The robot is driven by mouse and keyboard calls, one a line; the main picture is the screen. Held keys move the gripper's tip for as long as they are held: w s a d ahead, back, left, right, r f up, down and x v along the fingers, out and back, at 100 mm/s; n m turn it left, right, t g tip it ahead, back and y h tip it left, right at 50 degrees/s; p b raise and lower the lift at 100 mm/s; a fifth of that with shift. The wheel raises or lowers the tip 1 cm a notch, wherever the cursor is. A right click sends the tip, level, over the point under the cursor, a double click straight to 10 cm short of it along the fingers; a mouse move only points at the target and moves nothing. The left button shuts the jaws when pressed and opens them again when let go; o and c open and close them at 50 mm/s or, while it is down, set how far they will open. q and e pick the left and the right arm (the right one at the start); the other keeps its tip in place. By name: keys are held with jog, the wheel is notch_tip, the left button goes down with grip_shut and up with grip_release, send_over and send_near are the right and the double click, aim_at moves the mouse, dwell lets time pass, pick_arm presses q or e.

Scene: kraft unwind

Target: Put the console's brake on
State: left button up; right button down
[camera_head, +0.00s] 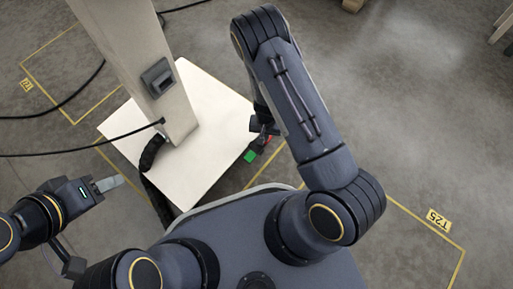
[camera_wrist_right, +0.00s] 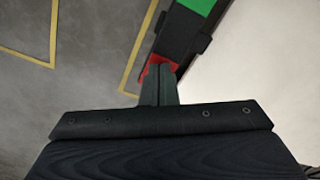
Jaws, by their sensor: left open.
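The console has a cream column (camera_head: 150,75) on a white base plate (camera_head: 205,165). A dark brake bar with a green patch (camera_head: 250,156) and a red patch (camera_head: 268,141) sits at the plate's right edge. In the right wrist view, the green patch (camera_wrist_right: 198,5) is at the top and the red patch (camera_wrist_right: 160,70) is just beyond my right gripper (camera_wrist_right: 160,72). Its two fingers are together, over or against the red end; contact is unclear. My right arm partly hides that gripper in the head view. My left gripper (camera_head: 108,184) is open and empty, left of the plate.
A dark box (camera_head: 158,78) is on the column. Black cables (camera_head: 80,153) run from the column to the left. Open floor lies to the right.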

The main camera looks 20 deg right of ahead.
jog(key=shift+f, duration=0.25)
jog(key=shift+r, duration=0.1)
notch_tip(320, 180, up, 7)
jog(key=p, duration=0.5)
jog(key=shift+p, duration=0.35)
dwell(0.4)
